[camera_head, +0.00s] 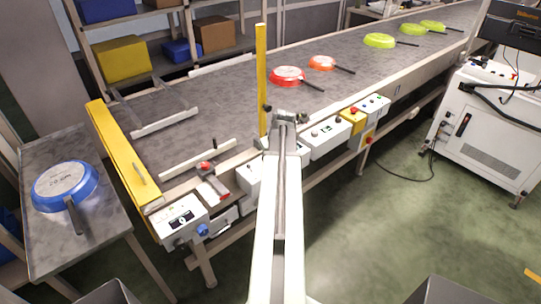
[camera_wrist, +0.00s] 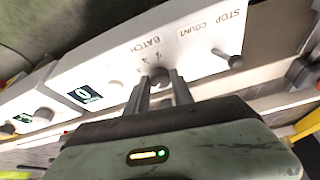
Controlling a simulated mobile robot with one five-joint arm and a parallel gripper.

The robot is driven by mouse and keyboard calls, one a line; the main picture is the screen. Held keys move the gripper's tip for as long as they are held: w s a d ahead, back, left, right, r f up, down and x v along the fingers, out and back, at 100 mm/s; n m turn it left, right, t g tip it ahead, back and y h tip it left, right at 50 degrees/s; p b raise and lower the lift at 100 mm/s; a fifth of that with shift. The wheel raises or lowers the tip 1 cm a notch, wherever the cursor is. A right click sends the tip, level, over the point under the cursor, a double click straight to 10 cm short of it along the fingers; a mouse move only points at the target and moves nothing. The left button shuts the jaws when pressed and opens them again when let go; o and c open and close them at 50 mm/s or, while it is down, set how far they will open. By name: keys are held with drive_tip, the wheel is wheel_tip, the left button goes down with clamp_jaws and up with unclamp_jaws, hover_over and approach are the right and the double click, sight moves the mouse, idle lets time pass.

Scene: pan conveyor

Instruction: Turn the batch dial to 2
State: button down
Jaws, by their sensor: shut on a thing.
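In the wrist view, the batch dial (camera_wrist: 158,73) is a small grey knob on a white control box, beside the upside-down word BATCH. My gripper (camera_wrist: 163,82) is shut on this dial, with one finger on each side. The fingers hide much of the dial, and I cannot read which number it points to. In the head view, my gripper (camera_head: 287,118) is at the conveyor's near edge, beside a white box (camera_head: 327,138); the dial is hidden there.
A peg-like knob (camera_wrist: 230,60) stands by the words STOP COUNT. A yellow post (camera_head: 261,75) rises just behind my gripper. The conveyor (camera_head: 215,105) carries red, orange and green pans. A blue pan (camera_head: 64,187) lies on the left table. Open floor is at the right.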

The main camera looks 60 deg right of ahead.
drive_tip(key=m+g+h, duration=0.1)
drive_tip(key=m, duration=0.3)
drive_tip(key=shift+w+a+m, duration=0.1)
drive_tip(key=shift+m, duration=0.2)
drive_tip(key=shift+h, duration=0.3)
drive_tip(key=c, duration=1.1)
unclamp_jaws()
drive_tip(key=p+v, duration=0.7)
drive_tip(key=shift+r, duration=0.4)
